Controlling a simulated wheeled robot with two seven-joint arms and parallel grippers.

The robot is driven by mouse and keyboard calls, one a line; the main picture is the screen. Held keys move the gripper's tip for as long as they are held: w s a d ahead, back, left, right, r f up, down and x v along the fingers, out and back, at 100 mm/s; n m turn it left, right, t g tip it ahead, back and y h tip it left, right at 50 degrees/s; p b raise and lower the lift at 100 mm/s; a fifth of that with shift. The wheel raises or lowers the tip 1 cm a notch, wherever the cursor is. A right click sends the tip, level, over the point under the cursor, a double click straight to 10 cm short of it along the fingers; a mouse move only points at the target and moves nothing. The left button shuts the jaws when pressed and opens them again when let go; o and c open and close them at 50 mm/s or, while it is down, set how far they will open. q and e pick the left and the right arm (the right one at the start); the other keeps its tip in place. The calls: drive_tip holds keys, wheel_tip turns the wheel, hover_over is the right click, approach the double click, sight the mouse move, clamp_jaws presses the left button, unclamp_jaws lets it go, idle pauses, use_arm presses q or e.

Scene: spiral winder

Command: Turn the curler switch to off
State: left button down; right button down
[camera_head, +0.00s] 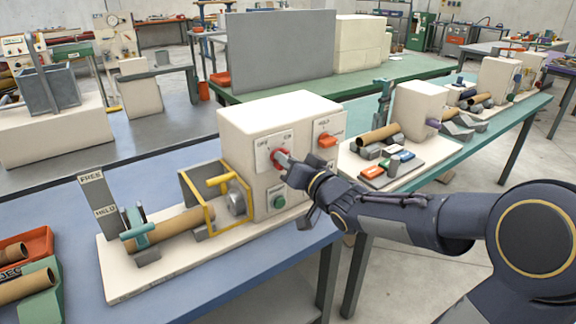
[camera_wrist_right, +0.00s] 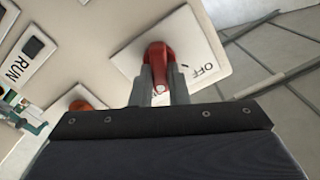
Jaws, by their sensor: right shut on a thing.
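The curler switch is a red knob (camera_wrist_right: 159,58) on a white plate (camera_wrist_right: 196,38) marked OFF, on the front of a cream machine box (camera_head: 245,118). In the wrist view the OFF mark lies to the right of the knob. My right gripper (camera_wrist_right: 161,88) is shut on the knob, one grey finger on each side. In the head view my right gripper (camera_head: 284,160) reaches the plate from the right and partly hides the knob (camera_head: 278,154). I cannot tell exactly which mark the knob points to. My left gripper is not in view.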

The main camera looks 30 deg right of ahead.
drive_tip(key=shift+a+f+n+b, duration=0.1)
drive_tip(key=shift+a+n+b, duration=0.1)
drive_tip(key=shift+n+b, duration=2.65)
drive_tip(key=shift+a+n+b, duration=0.15)
drive_tip(key=shift+n+b, duration=1.5)
drive_tip(key=shift+n, duration=2.4)
drive_tip(key=c, duration=1.4)
unclamp_jaws()
